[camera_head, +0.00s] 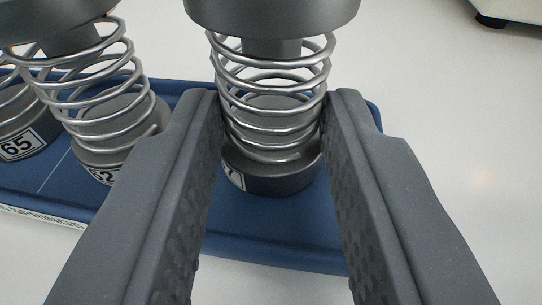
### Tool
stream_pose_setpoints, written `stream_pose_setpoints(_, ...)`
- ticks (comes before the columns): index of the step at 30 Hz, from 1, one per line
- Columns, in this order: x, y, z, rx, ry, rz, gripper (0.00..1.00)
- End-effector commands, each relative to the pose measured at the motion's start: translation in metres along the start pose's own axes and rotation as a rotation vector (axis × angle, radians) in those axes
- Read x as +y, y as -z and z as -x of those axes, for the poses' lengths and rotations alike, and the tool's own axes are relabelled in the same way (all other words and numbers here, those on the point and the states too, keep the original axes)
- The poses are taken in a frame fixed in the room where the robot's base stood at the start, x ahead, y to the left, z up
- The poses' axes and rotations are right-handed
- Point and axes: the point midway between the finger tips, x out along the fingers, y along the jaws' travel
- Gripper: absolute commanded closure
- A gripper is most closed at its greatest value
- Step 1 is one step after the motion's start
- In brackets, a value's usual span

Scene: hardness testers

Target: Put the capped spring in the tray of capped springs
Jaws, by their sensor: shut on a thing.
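A capped spring (271,122) stands upright between the fingers of my gripper (273,108). It has a grey cap on top, bare metal coils and a dark round base with a partly hidden label. My gripper is shut on it around the coils. The spring is over the right part of the blue tray (290,238), and its base looks to be on or just above the tray floor; I cannot tell which. Two other capped springs stand in the tray at the left, one labelled 65 (22,140) and one with a label ending in 52 (108,118).
The tray lies on a white surface (450,190) that is clear at the right. A dark foot of a pale machine (490,20) shows at the top right. The tray's front edge has a white label strip (40,219). The neighbouring spring is close to my left finger.

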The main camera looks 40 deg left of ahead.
Motion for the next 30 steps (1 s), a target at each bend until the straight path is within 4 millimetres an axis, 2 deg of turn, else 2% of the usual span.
stream_pose_setpoints(3, 0.000, -0.002, 0.000, 0.000, 0.000, 0.000, 1.00)
stream_pose_setpoints(4, 0.000, -0.002, 0.000, 0.000, 0.000, 0.000, 0.69)
stream_pose_setpoints(6, 0.000, -0.002, 0.000, 0.000, 0.000, 0.000, 0.50)
stream_pose_setpoints(17, 0.000, 0.001, 0.001, 0.001, 0.000, 0.000, 0.50)
stream_pose_setpoints(23, 0.001, 0.002, 0.027, 0.001, -0.002, -0.002, 0.50)
stream_pose_setpoints(30, 0.002, 0.002, 0.075, 0.001, -0.003, -0.001, 0.50)
